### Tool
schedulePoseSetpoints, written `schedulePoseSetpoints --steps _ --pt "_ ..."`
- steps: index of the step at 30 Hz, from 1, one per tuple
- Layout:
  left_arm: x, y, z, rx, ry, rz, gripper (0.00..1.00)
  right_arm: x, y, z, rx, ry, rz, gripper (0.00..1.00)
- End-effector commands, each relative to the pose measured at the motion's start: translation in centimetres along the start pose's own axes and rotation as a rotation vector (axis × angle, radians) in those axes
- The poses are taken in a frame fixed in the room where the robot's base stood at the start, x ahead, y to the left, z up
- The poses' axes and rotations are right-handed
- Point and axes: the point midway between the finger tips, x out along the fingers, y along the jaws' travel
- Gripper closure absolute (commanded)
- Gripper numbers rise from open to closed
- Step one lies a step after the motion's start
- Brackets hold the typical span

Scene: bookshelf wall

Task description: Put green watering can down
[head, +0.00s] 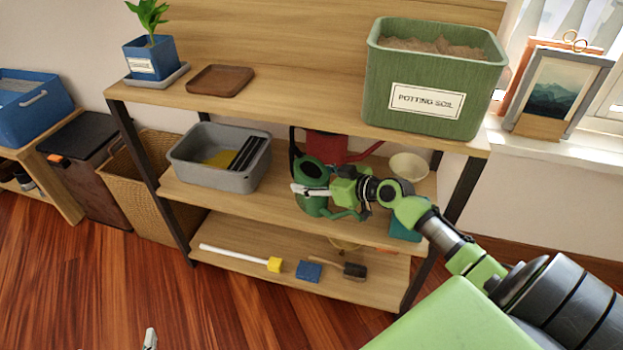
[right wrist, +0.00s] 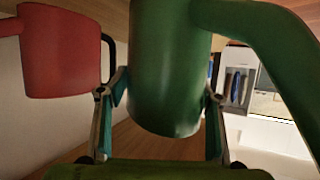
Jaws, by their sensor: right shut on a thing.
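The green watering can (head: 312,206) is at the middle shelf, right of the grey bin, its spout pointing right. My right gripper (head: 316,190) reaches in from the right and is shut on it. In the right wrist view the can (right wrist: 170,75) stands between the two fingers (right wrist: 160,120), its spout or handle reaching right. Whether its base touches the shelf is hard to tell. A pale tip of my left gripper (head: 150,339) shows at the bottom edge; its jaws are not clear.
A red watering can (head: 340,149) stands close behind, also in the right wrist view (right wrist: 65,55). A cream bowl (head: 408,166) is to the right, a grey bin (head: 215,178) to the left. The potting soil tub (head: 430,110) stands on the shelf above.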

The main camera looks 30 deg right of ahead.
Motion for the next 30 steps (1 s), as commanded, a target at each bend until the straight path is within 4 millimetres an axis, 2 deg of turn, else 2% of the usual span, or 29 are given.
schedulePoseSetpoints --steps 1,10,11,12,26,30 --pt "0.0 0.0 0.0 0.0 0.0 0.0 0.21 0.0 0.1 -0.5 -0.001 0.009 0.002 0.67" --pt "0.1 0.1 -0.6 0.0 0.028 0.002 0.21 0.0 0.1 -0.3 -0.002 0.009 0.002 0.67" --pt "0.1 0.1 -0.7 0.0 0.031 0.002 0.21 0.0 0.0 0.1 0.0 0.0 0.0 0.33" --pt "0.1 0.1 -0.7 0.0 0.032 0.002 0.21 0.0 0.0 0.1 0.0 0.0 0.0 0.24" --pt "0.0 0.1 -0.2 0.0 0.005 0.001 0.21 -0.1 0.0 -0.1 0.0 0.0 0.0 0.24" --pt "-0.5 -0.3 1.6 0.0 -0.08 -0.006 0.21 -2.1 0.1 0.0 -0.002 -0.003 0.001 0.24"
